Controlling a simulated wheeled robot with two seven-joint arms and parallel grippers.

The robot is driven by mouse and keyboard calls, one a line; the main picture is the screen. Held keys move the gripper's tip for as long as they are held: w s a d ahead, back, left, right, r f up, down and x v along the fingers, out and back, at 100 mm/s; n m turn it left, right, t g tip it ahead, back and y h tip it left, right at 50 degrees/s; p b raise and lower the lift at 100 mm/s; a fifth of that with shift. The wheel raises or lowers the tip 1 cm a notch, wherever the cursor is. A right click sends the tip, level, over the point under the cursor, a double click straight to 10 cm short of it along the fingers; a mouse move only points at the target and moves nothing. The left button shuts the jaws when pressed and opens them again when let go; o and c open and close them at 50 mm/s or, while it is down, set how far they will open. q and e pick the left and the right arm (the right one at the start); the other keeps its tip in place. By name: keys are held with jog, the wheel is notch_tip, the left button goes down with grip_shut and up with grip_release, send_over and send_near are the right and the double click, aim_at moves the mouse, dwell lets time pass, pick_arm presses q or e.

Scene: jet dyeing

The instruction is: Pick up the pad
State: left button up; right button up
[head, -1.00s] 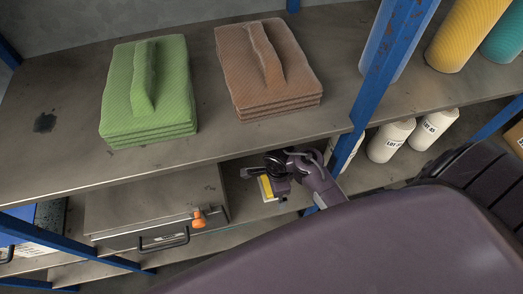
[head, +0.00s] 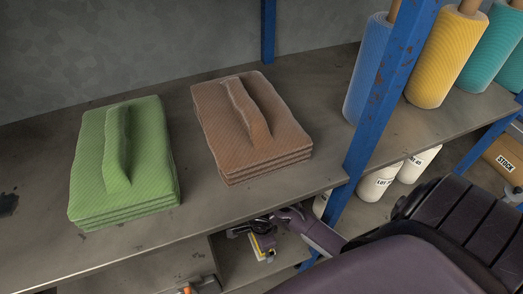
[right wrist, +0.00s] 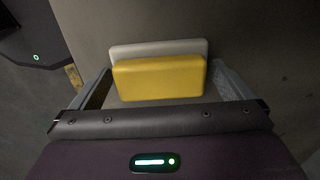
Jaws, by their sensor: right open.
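The pad is a yellow block with a white layer behind it. In the right wrist view the pad (right wrist: 160,78) lies between the two fingers of my right gripper (right wrist: 163,88), which is open around it with a finger at each side. I cannot tell whether the fingers touch it. In the head view my right gripper (head: 257,238) is below the front edge of the upper shelf, with a small part of the yellow pad (head: 262,243) showing beside it. My left gripper is not in view.
A green folded cloth stack (head: 150,155) and a brown one (head: 270,125) lie on the upper shelf (head: 225,205). A blue post (head: 368,130) stands right of my right gripper. Fabric rolls (head: 445,55) and white bottles (head: 378,180) are beyond it.

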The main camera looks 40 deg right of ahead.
jog(key=c, duration=0.7)
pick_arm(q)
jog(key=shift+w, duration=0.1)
pick_arm(e)
jog(key=shift+r, duration=0.5)
jog(key=r, duration=0.1)
jog(key=r+p, duration=0.1)
jog(key=shift+s+a+r, duration=0.15)
jog(key=shift+s+r, duration=0.05)
jog(key=shift+r, duration=0.2)
pick_arm(q)
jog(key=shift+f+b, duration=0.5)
jog(key=shift+b, duration=0.5)
pick_arm(e)
jog(key=s+a, duration=0.2)
jog(key=s, duration=0.3)
jog(key=s+a, duration=0.2)
jog(key=s, duration=0.4)
jog(key=s+a, duration=0.2)
jog(key=s, duration=0.3)
jog(key=shift+s+f, duration=0.1)
jog(key=shift+s, duration=0.15)
